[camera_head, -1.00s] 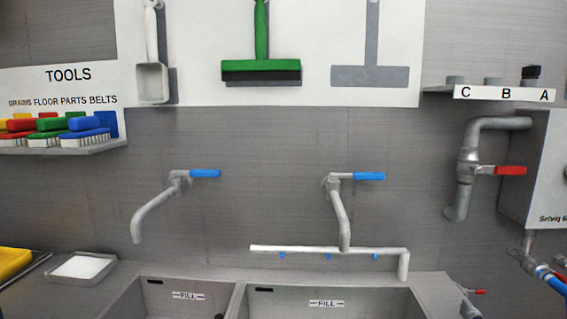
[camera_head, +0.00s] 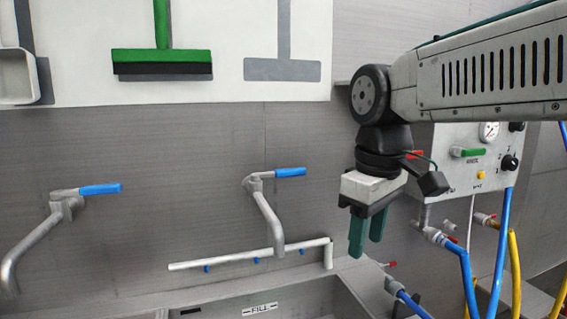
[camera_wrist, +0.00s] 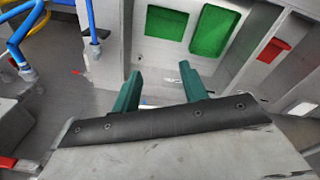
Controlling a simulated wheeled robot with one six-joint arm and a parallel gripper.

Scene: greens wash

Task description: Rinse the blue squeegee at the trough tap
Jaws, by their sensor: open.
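No blue squeegee shows in either current view. A green squeegee (camera_head: 162,62) hangs on the white wall board, and a grey squeegee-shaped outline (camera_head: 282,69) beside it is bare. Two swivel taps with blue lever handles are on the wall: the left tap (camera_head: 40,240) and the right tap (camera_head: 267,215). The trough (camera_head: 225,298) lies below, only partly in view. My gripper (camera_head: 367,243) is open and empty, pointing down to the right of the right tap. Its teal fingers show apart in the wrist view (camera_wrist: 160,82).
A white pipe with blue nozzles (camera_head: 250,257) runs above the trough. A control box (camera_head: 470,165) with a gauge, blue hoses (camera_head: 465,275) and a yellow hose (camera_head: 515,260) stand at the right. The wrist view shows two green panels (camera_wrist: 213,30) and a red part (camera_wrist: 273,47).

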